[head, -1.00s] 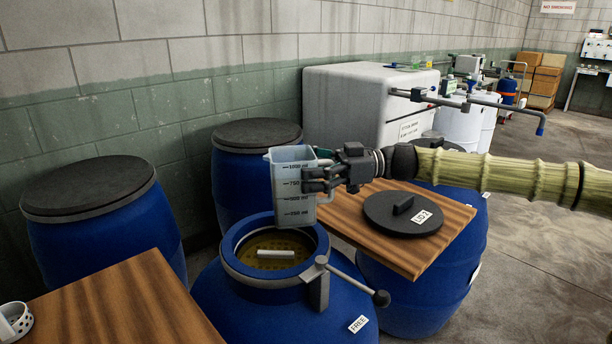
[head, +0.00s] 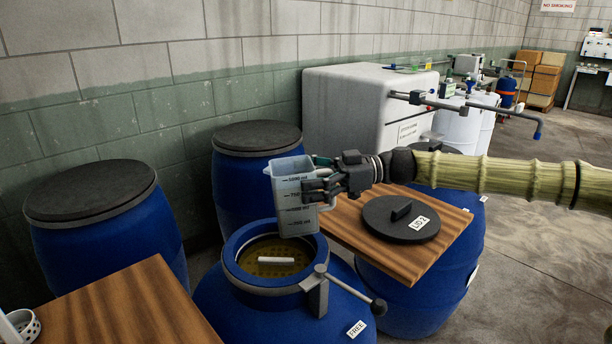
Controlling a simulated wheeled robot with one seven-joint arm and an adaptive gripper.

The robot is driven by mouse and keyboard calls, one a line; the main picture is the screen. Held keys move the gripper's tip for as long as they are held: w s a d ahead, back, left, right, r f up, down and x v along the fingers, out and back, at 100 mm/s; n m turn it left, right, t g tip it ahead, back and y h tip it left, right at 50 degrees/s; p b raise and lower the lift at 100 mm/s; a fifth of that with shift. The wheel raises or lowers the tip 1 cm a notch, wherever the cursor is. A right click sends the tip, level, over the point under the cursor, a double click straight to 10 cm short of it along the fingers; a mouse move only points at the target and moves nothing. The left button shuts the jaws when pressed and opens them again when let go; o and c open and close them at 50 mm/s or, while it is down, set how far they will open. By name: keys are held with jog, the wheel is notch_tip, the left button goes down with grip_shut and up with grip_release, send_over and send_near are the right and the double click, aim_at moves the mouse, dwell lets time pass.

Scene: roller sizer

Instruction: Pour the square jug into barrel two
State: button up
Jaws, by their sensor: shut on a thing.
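The square jug (head: 292,200) is a translucent grey measuring jug with dark volume marks. It is above the right part of the open barrel's mouth and leans slightly to the left. My gripper (head: 318,188) is shut on its right side. What the jug holds cannot be seen. The open blue barrel (head: 215,297) below has a label reading "FREE". Its wide collar opening shows a yellowish perforated surface with a pale bar on it. No label here reads "two", so I cannot tell whether this is barrel two.
A black lid (head: 400,218) labelled "LID 2" lies on a wooden board (head: 430,257) to the right. A lever handle (head: 350,290) sticks out from the barrel's collar. Lidded blue barrels (head: 95,225) stand behind. Another wooden top (head: 120,310) is at front left.

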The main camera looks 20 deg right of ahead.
jog(key=shift+s+d+g+h+p, duration=0.15)
jog(key=shift+h+p, duration=0.65)
jog(key=shift+p, duration=2.45)
jog(key=shift+w+d+g+h+p, duration=0.15)
jog(key=shift+h+p, duration=0.65)
jog(key=shift+p, duration=2.4)
jog(key=shift+s+f+h+p, duration=0.15)
jog(key=shift+h+p, duration=0.25)
jog(key=shift+p, duration=1.05)
